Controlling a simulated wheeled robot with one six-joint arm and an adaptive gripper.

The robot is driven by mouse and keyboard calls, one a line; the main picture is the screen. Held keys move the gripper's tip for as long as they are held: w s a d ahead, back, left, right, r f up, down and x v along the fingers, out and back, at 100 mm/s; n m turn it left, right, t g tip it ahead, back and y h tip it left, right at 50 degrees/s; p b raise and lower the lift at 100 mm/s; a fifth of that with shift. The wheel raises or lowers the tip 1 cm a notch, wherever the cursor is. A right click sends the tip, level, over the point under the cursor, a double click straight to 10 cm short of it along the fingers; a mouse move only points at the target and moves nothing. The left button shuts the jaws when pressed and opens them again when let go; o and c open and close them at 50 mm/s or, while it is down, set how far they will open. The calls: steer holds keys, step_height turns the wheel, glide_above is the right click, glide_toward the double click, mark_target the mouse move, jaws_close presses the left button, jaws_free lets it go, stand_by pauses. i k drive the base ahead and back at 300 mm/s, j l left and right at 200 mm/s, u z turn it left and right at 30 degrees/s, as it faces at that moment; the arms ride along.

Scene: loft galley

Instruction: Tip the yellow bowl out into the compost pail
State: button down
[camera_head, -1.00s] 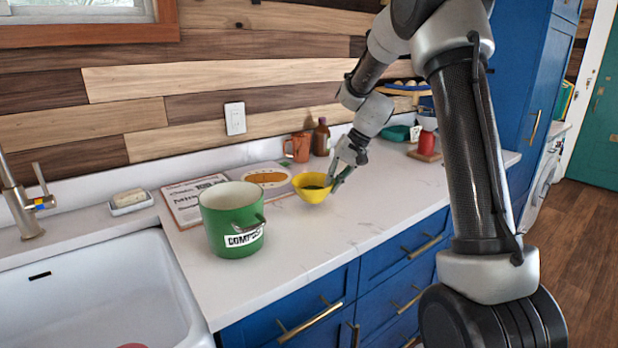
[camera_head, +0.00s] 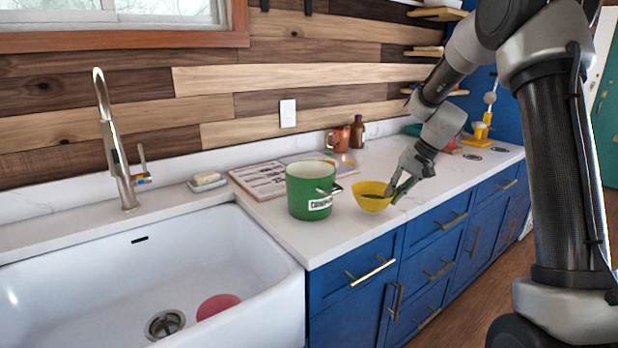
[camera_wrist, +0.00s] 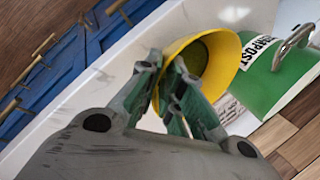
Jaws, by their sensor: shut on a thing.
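The yellow bowl (camera_head: 371,197) is close to the right of the green compost pail (camera_head: 303,190), near the counter's front edge. Dark green contents show inside the bowl in the wrist view (camera_wrist: 232,52). My gripper (camera_head: 394,190) is shut on the bowl's right rim; its fingers also show at the bowl's wall in the wrist view (camera_wrist: 172,92). The bowl looks roughly upright in the head view; I cannot tell whether it touches the counter. The pail stands upright with its labelled side and handle facing front; its contents are hidden. It also shows in the wrist view (camera_wrist: 275,75).
A white sink (camera_head: 100,270) with a pink item (camera_head: 217,305) and a faucet (camera_head: 112,140) lies left. A printed board (camera_head: 262,180) lies behind the pail. An orange mug (camera_head: 338,139) and brown bottle (camera_head: 358,132) stand against the wall. Blue drawers (camera_head: 365,275) front the counter.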

mark_target(310, 184)
steer(key=k+j, duration=0.15)
steer(key=j, duration=0.15)
steer(key=k+j, duration=0.2)
steer(key=j+u, duration=0.25)
steer(key=u, duration=0.25)
steer(key=i+l+u, duration=0.35)
steer(key=l, duration=0.45)
steer(key=l+u, duration=0.4)
steer(key=l, duration=0.4)
steer(key=l+u, duration=0.35)
steer(key=l, duration=0.55)
steer(key=k, duration=0.1)
